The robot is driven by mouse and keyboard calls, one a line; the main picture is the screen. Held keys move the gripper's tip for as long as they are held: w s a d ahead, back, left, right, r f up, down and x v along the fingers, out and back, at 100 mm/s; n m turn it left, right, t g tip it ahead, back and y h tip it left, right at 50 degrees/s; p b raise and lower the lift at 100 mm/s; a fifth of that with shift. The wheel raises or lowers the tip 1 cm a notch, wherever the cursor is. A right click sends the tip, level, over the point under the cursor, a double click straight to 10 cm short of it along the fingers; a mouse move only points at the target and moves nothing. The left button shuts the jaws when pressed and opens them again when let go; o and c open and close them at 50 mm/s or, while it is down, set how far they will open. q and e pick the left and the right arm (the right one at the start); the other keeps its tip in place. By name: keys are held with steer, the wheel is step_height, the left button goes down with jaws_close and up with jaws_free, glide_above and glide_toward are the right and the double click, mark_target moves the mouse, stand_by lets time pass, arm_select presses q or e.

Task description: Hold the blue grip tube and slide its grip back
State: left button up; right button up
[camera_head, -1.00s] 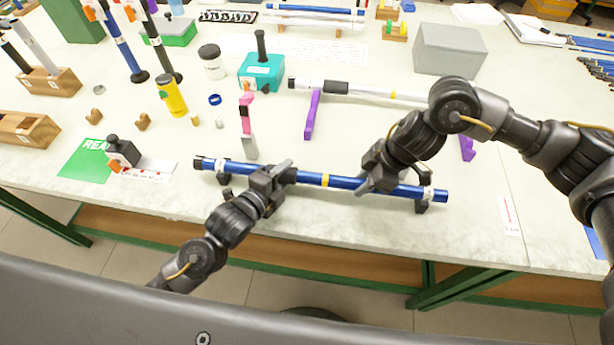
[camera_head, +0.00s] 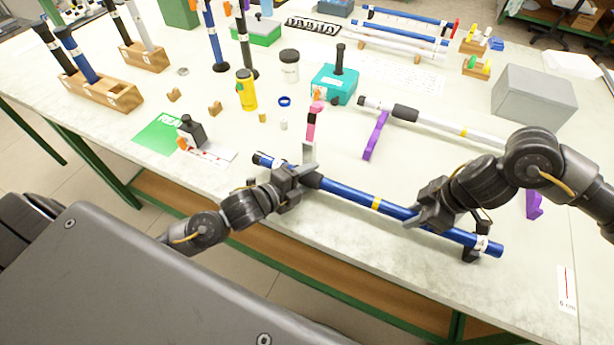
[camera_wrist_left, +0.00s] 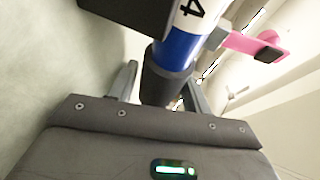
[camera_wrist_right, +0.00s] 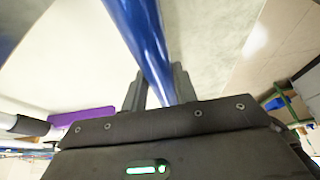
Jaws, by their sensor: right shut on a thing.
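The blue grip tube (camera_head: 345,191) lies across the table, with a yellow band (camera_head: 376,203) around its middle. Its black grip (camera_head: 312,180) is near the left end, partly hidden by my left gripper. My left gripper (camera_head: 296,174) is around the grip; in the left wrist view its fingers stand on either side of the dark grip (camera_wrist_left: 160,85), seemingly with a gap on one side. My right gripper (camera_head: 423,217) is shut on the blue tube, right of the yellow band. The blue tube runs between its fingers in the right wrist view (camera_wrist_right: 150,50).
A dark stand (camera_head: 470,254) supports the tube's right end. A pink-handled tool (camera_head: 310,130) lies just behind the left gripper. A white tube (camera_head: 440,122) rests behind on purple stands (camera_head: 376,138). A black bottle (camera_head: 192,132) and yellow bottle (camera_head: 246,92) stand left.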

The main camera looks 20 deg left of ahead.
arm_select(q)
steer(key=shift+s, duration=0.1)
steer(key=v, duration=1.2)
steer(key=shift+r, duration=0.1)
arm_select(e)
steer(key=o, duration=1.1)
